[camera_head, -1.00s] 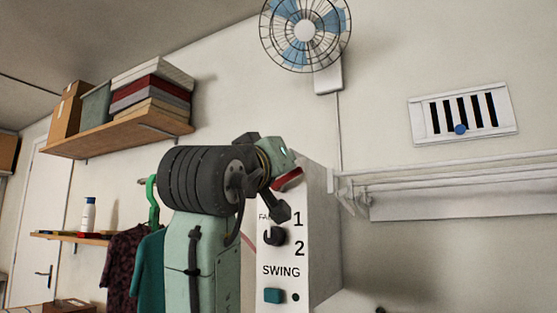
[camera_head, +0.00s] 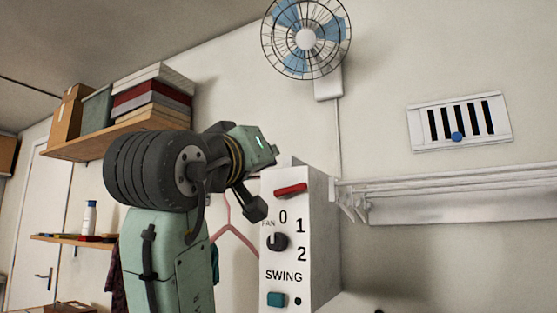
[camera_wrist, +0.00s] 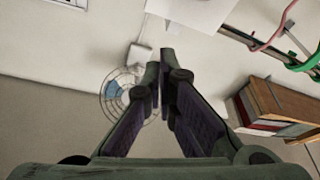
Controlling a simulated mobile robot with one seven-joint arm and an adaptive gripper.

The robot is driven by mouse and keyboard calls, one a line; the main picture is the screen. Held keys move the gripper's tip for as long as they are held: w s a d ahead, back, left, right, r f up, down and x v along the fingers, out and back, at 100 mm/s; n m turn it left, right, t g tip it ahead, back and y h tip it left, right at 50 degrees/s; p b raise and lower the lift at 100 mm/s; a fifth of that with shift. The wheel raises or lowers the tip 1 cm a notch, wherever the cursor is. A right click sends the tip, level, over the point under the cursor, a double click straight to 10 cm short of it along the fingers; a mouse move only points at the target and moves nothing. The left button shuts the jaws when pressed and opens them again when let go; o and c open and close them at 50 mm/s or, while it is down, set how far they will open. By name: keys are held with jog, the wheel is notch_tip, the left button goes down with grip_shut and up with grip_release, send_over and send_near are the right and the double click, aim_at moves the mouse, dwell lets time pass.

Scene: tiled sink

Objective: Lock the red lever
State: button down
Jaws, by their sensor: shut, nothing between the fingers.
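The red lever (camera_head: 291,189) is on the upper front face of the white control box (camera_head: 318,235), above the fan dial. It lies nearly level, its right end slightly higher. My gripper (camera_head: 256,208) is left of the lever and a little lower, near the box's left edge, with a visible gap to the lever. In the wrist view my gripper's fingers (camera_wrist: 163,68) are together at the tips with nothing between them. The lever is not visible in the wrist view.
Below the lever are the black fan dial (camera_head: 277,241) and the teal swing button (camera_head: 276,299). A white wall rack (camera_head: 450,185) is to the right. The wall fan (camera_head: 305,40) hangs above. A pink hanger (camera_head: 232,232) is behind my arm.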

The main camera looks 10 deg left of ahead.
jog(key=shift+v, duration=1.35)
jog(key=shift+r, duration=0.1)
jog(key=shift+a, duration=0.1)
